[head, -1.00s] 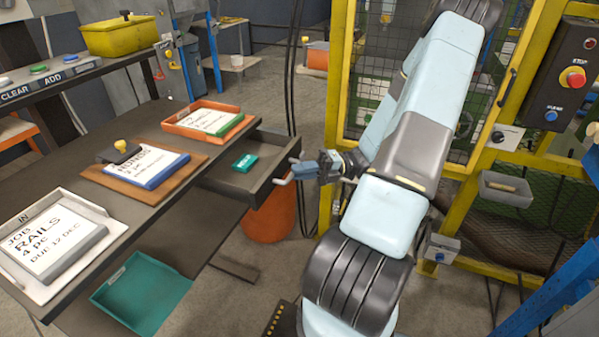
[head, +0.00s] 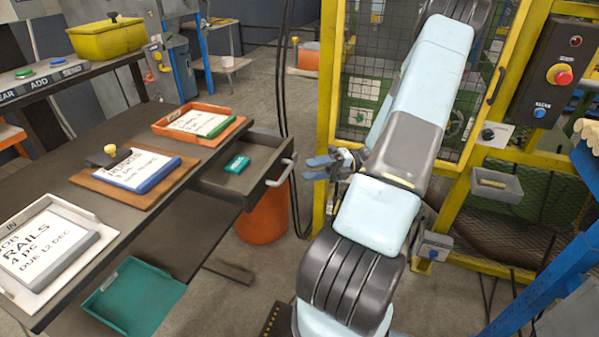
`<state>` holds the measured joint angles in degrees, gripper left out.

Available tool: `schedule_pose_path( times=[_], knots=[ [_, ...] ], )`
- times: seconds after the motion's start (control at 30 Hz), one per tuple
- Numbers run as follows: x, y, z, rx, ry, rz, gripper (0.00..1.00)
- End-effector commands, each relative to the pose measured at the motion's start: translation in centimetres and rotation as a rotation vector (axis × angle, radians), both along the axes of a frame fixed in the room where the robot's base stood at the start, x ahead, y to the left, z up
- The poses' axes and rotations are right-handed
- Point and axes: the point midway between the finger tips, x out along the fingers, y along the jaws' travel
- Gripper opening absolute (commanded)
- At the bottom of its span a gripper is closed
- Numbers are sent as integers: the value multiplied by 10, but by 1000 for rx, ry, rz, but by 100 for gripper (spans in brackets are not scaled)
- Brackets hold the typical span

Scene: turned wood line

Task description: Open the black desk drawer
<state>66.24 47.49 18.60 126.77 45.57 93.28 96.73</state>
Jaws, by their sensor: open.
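The black desk drawer (head: 240,187) stands pulled out from the right side of the dark desk, its inside showing.
On the desk are an orange tray (head: 159,126), a brown clipboard (head: 88,179) with a stamp, and a white tray (head: 88,276). A teal tray (head: 135,312) sits lower. An orange bin (head: 262,222) stands under the drawer. A yellow-framed machine cage is close behind my arm.

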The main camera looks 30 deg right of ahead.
Motion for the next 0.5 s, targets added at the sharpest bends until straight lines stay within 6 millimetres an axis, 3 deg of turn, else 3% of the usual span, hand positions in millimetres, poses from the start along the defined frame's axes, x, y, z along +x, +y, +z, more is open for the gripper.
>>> schedule_pose_path(
  times=[0.2, 0.5],
  knots=[
    [-6, -41, -7, -1, 1, 1, 40],
    [-11, -71, -11, -1, 1, 2, 40]
  ],
)
